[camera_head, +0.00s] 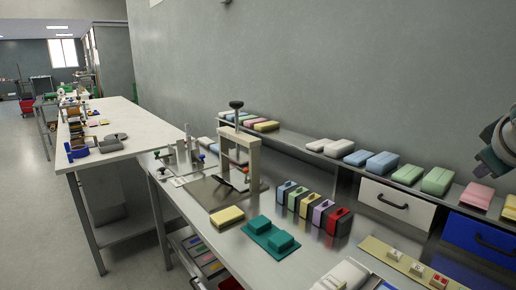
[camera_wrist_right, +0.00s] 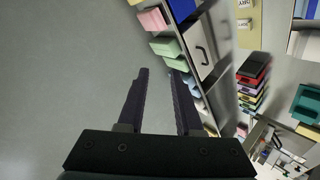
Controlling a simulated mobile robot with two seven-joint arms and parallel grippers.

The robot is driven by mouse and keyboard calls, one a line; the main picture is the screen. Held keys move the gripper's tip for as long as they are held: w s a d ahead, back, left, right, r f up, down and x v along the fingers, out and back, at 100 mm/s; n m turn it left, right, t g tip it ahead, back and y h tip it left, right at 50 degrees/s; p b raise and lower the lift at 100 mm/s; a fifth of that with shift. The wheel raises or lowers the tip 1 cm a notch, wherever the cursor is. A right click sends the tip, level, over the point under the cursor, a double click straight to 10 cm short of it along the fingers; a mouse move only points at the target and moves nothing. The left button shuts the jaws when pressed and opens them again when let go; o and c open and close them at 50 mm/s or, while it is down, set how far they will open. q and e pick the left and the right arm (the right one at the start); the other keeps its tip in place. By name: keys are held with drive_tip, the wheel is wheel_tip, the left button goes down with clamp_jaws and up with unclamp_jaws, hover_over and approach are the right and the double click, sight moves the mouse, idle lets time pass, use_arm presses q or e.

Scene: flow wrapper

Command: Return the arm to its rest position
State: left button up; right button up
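My right gripper (camera_wrist_right: 160,73) shows in the right wrist view with two dark fingers spread apart and nothing between them. In the head view, part of my right arm shows at the right edge, raised above the shelf and in front of the grey wall. Its fingers are not clear there. My left gripper is in neither view.
A steel bench (camera_head: 208,226) carries a press (camera_head: 252,160), several coloured blocks with handles (camera_head: 297,201), a teal fixture (camera_head: 270,236) and a yellow block (camera_head: 227,215). A shelf along the wall holds pastel packs (camera_head: 408,174); drawers (camera_head: 396,203) sit below. The aisle floor at left is clear.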

drive_tip(key=s+a+f+m+g+y, duration=0.1)
drive_tip(key=s+a+f+g+y, duration=0.15)
drive_tip(key=s+a+f, duration=0.35)
drive_tip(key=s+a+f+g+y, duration=0.2)
drive_tip(key=s+a+f+g, duration=0.15)
drive_tip(key=s+f, duration=0.45)
drive_tip(key=s+a+r+n+y, duration=0.1)
drive_tip(key=s+a, duration=0.5)
drive_tip(key=s, duration=0.3)
drive_tip(key=s+a+r+y, duration=0.1)
drive_tip(key=s+a+y, duration=0.1)
drive_tip(key=s+a, duration=0.5)
drive_tip(key=w+r+p+v, duration=0.1)
drive_tip(key=w+p+v, duration=0.2)
drive_tip(key=p+v, duration=1.5)
drive_tip(key=w+r+p+v, duration=0.1)
drive_tip(key=w+p+v, duration=0.3)
drive_tip(key=p+v, duration=1.5)
drive_tip(key=shift+r+t+p, duration=0.2)
drive_tip(key=shift+t+p, duration=0.1)
drive_tip(key=shift+p, duration=0.25)
drive_tip(key=shift+a+f, duration=0.1)
drive_tip(key=shift+s, duration=0.1)
